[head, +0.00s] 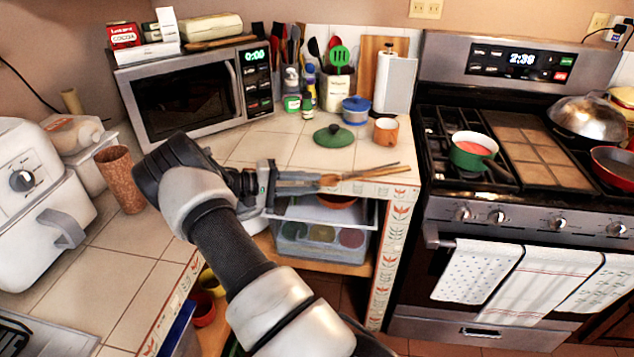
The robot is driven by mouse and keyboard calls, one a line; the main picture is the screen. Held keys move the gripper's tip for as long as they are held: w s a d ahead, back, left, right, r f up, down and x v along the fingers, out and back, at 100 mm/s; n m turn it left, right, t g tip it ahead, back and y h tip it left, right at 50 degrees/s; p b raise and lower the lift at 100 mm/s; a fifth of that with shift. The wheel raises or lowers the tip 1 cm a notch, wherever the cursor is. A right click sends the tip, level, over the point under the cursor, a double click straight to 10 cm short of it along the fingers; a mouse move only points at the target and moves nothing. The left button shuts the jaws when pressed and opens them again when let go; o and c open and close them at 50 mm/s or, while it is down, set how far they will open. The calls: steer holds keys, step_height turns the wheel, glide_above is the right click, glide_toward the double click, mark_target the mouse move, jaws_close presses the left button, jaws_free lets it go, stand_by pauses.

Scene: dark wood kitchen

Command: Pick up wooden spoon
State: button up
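The wooden spoon (372,173) is at the front edge of the tiled counter, below the orange mug. Its rounded end points left toward my gripper and its thin handle runs right. A thin dark strip lies just above the handle; I cannot tell if it is a shadow or another utensil. My gripper (319,181) reaches in from the left, with its fingertips at the spoon's rounded end. From this one view I cannot tell whether the fingers are around the spoon or only beside it, nor whether the spoon touches the counter.
A green lid (333,137), an orange mug (386,132) and a blue pot (356,110) stand behind the spoon. A microwave (195,92) is at the back left. The stove (510,180) is to the right. A shelf with a clear container (322,243) is below the counter.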

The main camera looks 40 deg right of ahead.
steer(key=shift+s+d+f, duration=0.1)
steer(key=shift+s+d, duration=0.15)
steer(key=shift+d, duration=0.35)
jaws_close()
step_height(320, 180, up, 2)
steer(key=shift+r+p, duration=0.25)
steer(key=shift+p, duration=0.2)
